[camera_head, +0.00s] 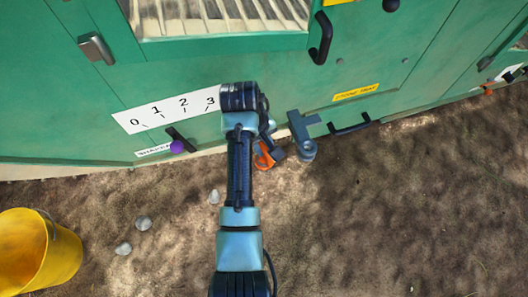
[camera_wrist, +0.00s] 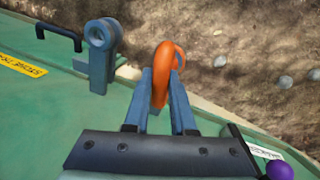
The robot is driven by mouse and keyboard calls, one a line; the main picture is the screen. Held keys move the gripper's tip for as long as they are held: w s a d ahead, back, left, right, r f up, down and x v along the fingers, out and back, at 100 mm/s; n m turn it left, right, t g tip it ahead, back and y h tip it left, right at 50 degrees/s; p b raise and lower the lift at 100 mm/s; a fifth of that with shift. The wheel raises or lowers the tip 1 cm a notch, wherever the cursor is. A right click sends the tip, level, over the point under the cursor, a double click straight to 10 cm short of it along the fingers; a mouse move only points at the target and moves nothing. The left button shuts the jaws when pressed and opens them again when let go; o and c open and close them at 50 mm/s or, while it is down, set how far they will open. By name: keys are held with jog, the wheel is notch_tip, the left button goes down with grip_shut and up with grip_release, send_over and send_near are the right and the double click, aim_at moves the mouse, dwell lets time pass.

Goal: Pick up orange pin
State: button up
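The orange pin (camera_wrist: 165,62), with a rounded ring-like end, shows in the middle of the wrist view. My gripper (camera_wrist: 162,76) has its two fingers on either side of the pin's lower part, with the ring extending past the fingertips. I cannot tell whether both fingers press on it. In the head view the orange pin (camera_head: 264,158) shows beside my gripper (camera_head: 275,152), partly hidden by my arm. What lies under the pin is hidden.
A grey bracket with a round eye (camera_head: 305,148) stands close to the right of my gripper. The green machine (camera_head: 100,120) fills the far side, with a purple knob (camera_head: 177,146) at its edge. A yellow bucket (camera_head: 38,250) stands lower left. The ground at right is clear.

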grip_shut()
notch_tip(320, 180, up, 10)
jog(key=p, duration=0.6)
dwell(0.5)
jog(key=s+r+m+p, duration=0.3)
jog(key=s+r+p, duration=0.2)
jog(key=r+p, duration=1.3)
jog(key=s+r+m+g+p, duration=0.1)
jog(key=s+r+p, duration=0.3)
jog(key=r+p, duration=1.5)
jog(key=m+p, duration=0.1)
jog(key=p, duration=0.2)
jog(key=shift+s+r+m, duration=0.15)
jog(key=shift+s+m, duration=0.2)
jog(key=shift+m, duration=0.05)
jog(key=shift+w, duration=0.1)
